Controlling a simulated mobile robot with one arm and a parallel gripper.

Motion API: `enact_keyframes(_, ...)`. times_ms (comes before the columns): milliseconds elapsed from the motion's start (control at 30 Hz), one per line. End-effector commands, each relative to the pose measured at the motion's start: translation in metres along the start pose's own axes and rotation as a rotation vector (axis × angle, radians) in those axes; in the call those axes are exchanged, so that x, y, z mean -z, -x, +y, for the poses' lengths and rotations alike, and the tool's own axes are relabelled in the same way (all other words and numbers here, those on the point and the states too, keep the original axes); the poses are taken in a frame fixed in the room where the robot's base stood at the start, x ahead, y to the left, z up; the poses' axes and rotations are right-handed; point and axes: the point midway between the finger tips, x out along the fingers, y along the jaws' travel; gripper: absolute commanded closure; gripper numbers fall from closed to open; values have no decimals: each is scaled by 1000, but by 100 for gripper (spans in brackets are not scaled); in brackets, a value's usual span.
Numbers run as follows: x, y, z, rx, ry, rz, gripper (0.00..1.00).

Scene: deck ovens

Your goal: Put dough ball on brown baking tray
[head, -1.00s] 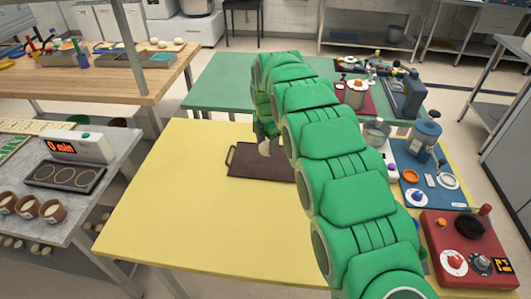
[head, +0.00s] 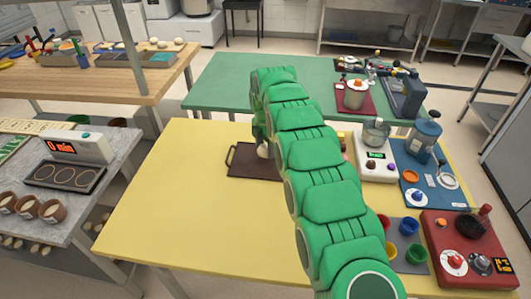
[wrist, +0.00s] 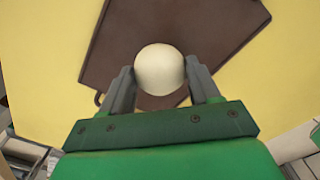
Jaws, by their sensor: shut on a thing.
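The dough ball (wrist: 160,70) is pale and round. In the wrist view it sits between the two grey fingers of my gripper (wrist: 162,88), which is shut on it. The brown baking tray (wrist: 215,28) shows behind and beneath the ball in that view. In the head view the brown tray (head: 247,164) lies on the yellow table, partly hidden by my green arm. A small part of the dough ball (head: 263,151) shows there over the tray. I cannot tell whether the ball touches the tray.
The yellow table (head: 170,220) is clear on its left side. On its right stand a white scale (head: 375,165), a blue mat with appliances (head: 430,188), coloured cups (head: 408,226) and a red control box (head: 462,250). A green table (head: 215,85) stands behind.

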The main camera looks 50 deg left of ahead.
Motion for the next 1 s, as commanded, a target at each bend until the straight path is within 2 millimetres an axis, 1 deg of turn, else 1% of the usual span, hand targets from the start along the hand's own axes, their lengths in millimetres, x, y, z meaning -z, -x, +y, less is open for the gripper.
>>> enact_keyframes(200, 3, -19, -1, 5, 2, 3, 70)
enact_keyframes(367, 2, -30, -1, 6, 1, 3, 70)
enact_keyframes(800, 1, -34, -1, 3, 0, 1, 70)
enact_keyframes(833, 1, -34, -1, 3, 1, 1, 36)
enact_keyframes(967, 1, -34, -1, 3, 1, 1, 16)
enact_keyframes(1000, 1, -34, -1, 3, 1, 1, 13)
